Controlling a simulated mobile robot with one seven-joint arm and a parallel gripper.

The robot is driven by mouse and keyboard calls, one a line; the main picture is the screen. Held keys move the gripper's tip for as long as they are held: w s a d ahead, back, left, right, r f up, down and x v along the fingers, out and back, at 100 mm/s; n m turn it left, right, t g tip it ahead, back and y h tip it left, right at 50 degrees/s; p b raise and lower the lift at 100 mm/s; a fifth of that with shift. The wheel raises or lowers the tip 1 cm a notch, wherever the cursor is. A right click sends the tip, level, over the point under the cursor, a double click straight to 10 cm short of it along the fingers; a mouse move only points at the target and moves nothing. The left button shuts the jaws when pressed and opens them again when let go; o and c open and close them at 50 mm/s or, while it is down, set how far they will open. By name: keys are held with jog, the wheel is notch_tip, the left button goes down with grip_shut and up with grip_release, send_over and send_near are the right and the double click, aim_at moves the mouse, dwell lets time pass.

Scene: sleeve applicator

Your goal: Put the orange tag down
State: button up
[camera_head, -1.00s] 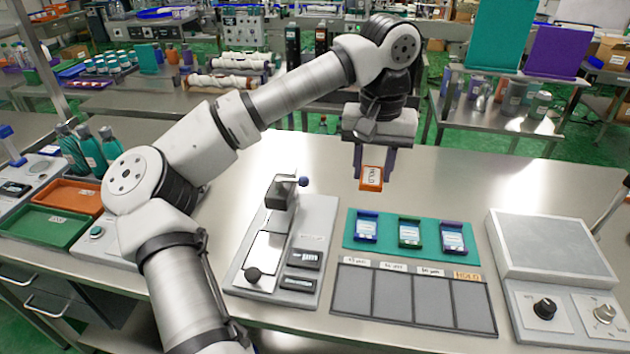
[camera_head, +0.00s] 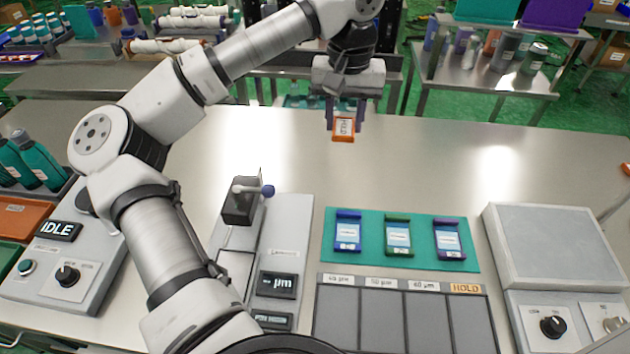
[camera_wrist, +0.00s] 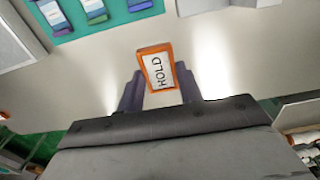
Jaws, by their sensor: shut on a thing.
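The orange tag (camera_head: 343,129) has a white label reading HOLD. My gripper (camera_head: 345,115) is shut on it and holds it in the air over the back part of the steel table. In the wrist view the tag (camera_wrist: 156,68) sits between the two dark fingers of my gripper (camera_wrist: 158,90), with its label facing the camera. A grey four-slot tray (camera_head: 408,318) stands at the table's front. Its labels read from left to right in µm, and the rightmost, orange label (camera_head: 466,288) reads HOLD. The slots that show look empty.
A teal mat (camera_head: 372,258) behind the tray bears a blue, a green and a purple sleeve holder. A gauge with a lever (camera_head: 290,240) stands left of it, a grey plate device (camera_head: 545,245) right. The table (camera_head: 420,165) between tag and mat is clear.

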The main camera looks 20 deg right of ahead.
aim_at(338, 192)
notch_tip(338, 192, down, 17)
jog(key=p, duration=0.4)
jog(key=shift+r, duration=0.1)
jog(key=shift+f, duration=0.2)
jog(key=shift+f+b, duration=0.2)
jog(key=shift+b, duration=0.1)
jog(key=o, duration=1)
jog(key=shift+r, duration=0.1)
jog(key=shift+c, duration=0.2)
